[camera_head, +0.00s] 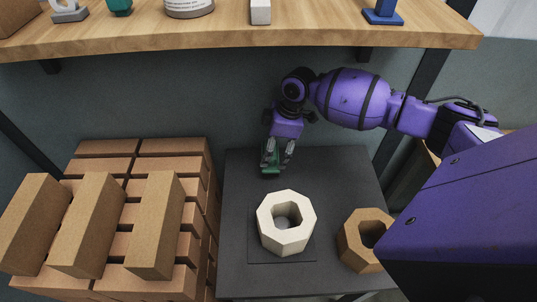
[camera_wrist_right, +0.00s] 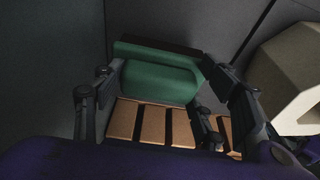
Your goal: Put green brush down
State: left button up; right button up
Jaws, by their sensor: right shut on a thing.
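My right gripper (camera_head: 277,158) points down over the back left part of the dark grey table (camera_head: 342,190). It is shut on the green brush (camera_head: 270,168), which shows only as a small green patch under the fingers in the head view. In the right wrist view the brush (camera_wrist_right: 160,82) is a green block between the two fingers (camera_wrist_right: 150,110), with a dark strip along its far edge. I cannot tell whether the brush touches the table. My left gripper is not in view.
A white hexagonal ring (camera_head: 268,228) stands on the table in front of the gripper. A brown hexagonal block (camera_head: 353,240) is to its right. Stacked bricks (camera_head: 150,225) stand left. A wooden shelf (camera_head: 300,38) with several items hangs above the back.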

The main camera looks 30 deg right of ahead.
notch_tip(320, 180, down, 3)
jog(key=shift+s+f+b, duration=0.1)
jog(key=shift+b, duration=0.35)
jog(key=shift+a, duration=0.1)
jog(key=shift+s+a+r, duration=0.1)
jog(key=shift+s+r, duration=0.05)
jog(key=shift+r, duration=0.25)
jog(key=shift+f, duration=0.35)
jog(key=o, duration=1.6)
jog(key=shift+c, duration=0.2)
jog(key=shift+r, duration=0.1)
jog(key=v, duration=0.7)
jog(key=shift+r, duration=0.35)
jog(key=shift+f, duration=0.1)
